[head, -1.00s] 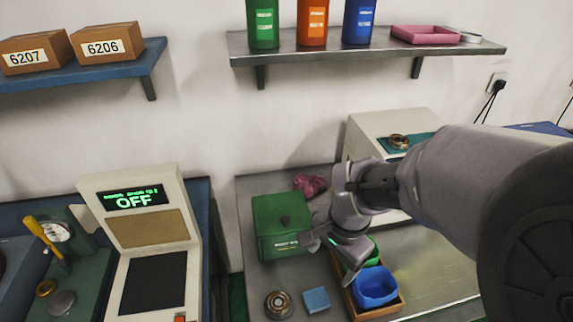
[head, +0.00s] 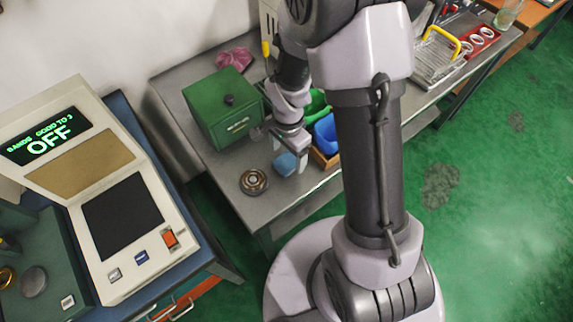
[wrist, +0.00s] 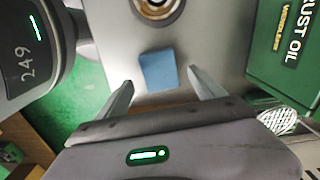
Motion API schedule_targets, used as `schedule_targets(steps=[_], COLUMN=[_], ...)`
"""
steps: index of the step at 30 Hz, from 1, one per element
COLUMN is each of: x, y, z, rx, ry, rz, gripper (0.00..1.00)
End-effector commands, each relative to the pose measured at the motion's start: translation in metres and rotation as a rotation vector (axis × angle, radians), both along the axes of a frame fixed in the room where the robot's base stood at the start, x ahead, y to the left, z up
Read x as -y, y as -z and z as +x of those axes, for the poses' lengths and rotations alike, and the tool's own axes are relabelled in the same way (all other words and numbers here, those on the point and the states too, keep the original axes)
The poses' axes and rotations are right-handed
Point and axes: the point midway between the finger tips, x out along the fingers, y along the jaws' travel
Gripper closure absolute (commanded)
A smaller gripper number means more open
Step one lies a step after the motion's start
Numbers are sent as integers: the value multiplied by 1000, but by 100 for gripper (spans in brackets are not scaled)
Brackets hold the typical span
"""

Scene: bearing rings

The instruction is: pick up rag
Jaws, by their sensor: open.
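A crumpled pink cloth (head: 235,59), which looks like the rag, lies at the back of the metal table (head: 185,103), behind a green box. My gripper (head: 290,160) is open and empty at the table's front part, away from the pink cloth. In the wrist view my gripper (wrist: 160,80) has its two fingers spread, with a small flat blue square (wrist: 157,71) ahead between them. The blue square also shows in the head view (head: 285,163), partly behind a finger. I cannot tell if it is cloth or sponge. The pink cloth is not in the wrist view.
The green box (head: 215,112), marked rust oil in the wrist view (wrist: 285,50), stands left of my gripper. A bearing ring (head: 253,181) lies near the front edge. Blue (head: 327,135) and green (head: 317,103) bins sit right of the gripper.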

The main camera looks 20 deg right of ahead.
Motion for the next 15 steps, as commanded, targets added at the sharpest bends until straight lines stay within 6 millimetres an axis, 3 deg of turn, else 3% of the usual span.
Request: schedule_targets(steps=[1,3,10,15], x=[1,1,1,1], y=[18,30,29,29], z=[0,0,0,0], rx=[-2,-2,0,0], ry=[0,0,-1,-1], rz=[0,0,0,0], gripper=[22,22,24,57])
